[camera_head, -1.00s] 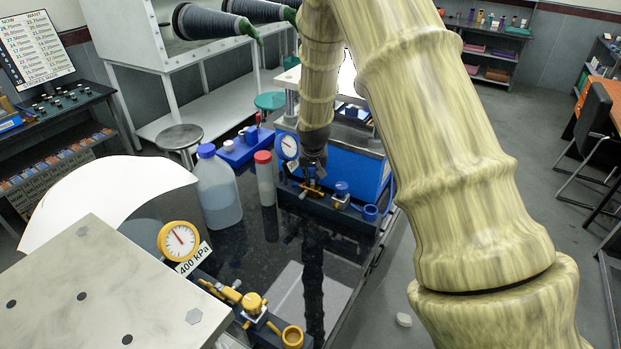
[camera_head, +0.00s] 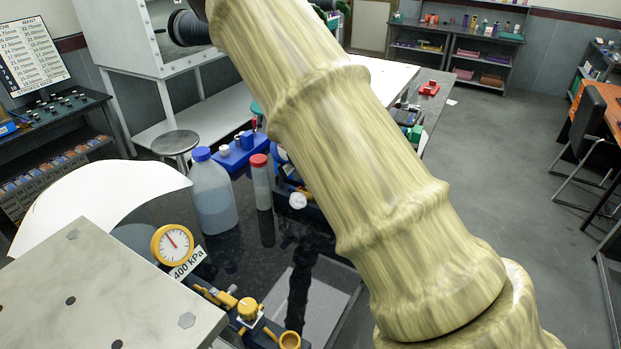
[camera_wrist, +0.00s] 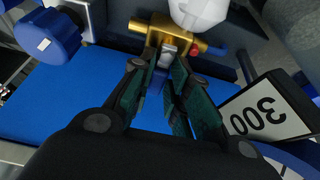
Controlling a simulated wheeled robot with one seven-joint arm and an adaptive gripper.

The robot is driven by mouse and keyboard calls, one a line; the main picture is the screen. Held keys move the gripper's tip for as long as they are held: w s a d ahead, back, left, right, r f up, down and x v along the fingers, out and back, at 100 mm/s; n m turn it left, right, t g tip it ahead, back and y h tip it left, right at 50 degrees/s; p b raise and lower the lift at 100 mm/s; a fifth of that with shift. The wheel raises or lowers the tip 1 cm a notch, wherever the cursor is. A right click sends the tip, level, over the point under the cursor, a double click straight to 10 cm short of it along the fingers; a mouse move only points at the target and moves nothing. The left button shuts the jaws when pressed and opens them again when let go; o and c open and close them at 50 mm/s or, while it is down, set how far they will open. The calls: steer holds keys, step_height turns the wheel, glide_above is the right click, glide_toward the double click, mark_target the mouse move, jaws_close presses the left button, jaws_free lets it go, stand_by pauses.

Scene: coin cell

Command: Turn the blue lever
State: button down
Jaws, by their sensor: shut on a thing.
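In the wrist view my gripper (camera_wrist: 165,62) is shut on the blue lever (camera_wrist: 157,80), whose narrow blue piece shows between the dark fingers. The lever is at a brass valve body (camera_wrist: 142,30) with a small red part on its right. The fingers hide most of the lever, so its exact angle cannot be told. In the head view my arm hides the gripper and the lever. Part of the blue gauge (camera_head: 281,154) shows beside my arm.
A blue round knob (camera_wrist: 45,35) and a "300" label (camera_wrist: 258,112) flank the gripper. A blue-capped bottle (camera_head: 213,195) and a red-capped bottle (camera_head: 262,185) stand left of my arm. The yellow gauge (camera_head: 172,244) and yellow valve (camera_head: 247,308) are nearer. A white rounded piece (camera_wrist: 200,10) is close above the valve.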

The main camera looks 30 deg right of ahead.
stand_by(0.3)
steer(key=c, duration=1.4)
jaws_free()
steer(key=shift+s, duration=0.1)
steer(key=shift+o, duration=0.2)
steer(key=v, duration=1.2)
steer(key=shift+d, duration=0.1)
